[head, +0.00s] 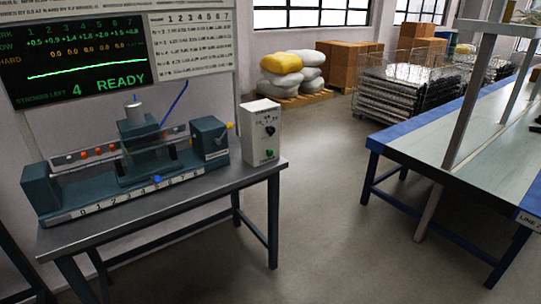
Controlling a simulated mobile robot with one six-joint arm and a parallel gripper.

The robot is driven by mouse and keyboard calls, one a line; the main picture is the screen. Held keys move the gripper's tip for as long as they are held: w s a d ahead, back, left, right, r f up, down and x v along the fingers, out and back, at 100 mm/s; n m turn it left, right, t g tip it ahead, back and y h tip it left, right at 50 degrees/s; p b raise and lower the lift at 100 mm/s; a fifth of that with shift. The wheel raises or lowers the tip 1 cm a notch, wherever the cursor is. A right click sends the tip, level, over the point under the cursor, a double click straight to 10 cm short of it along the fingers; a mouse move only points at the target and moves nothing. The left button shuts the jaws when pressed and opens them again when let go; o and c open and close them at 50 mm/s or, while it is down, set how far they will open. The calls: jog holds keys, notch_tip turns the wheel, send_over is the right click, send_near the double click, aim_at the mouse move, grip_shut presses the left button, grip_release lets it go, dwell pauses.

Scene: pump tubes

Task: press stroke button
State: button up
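A white control box (261,131) stands at the right end of the grey bench. Its front has a green button (270,154) low down and a dark knob (270,130) above it. The lettering on the box is too small to read surely, so I cannot confirm which control is the stroke button. My gripper is not in view.
A black display (75,55) behind the rig reads READY in green. A printed board (194,42) hangs beside it. The grey bench (235,185) has open floor to its right. A blue-edged workbench (440,160) stands at the right. Sacks, boxes and a wire cage are behind.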

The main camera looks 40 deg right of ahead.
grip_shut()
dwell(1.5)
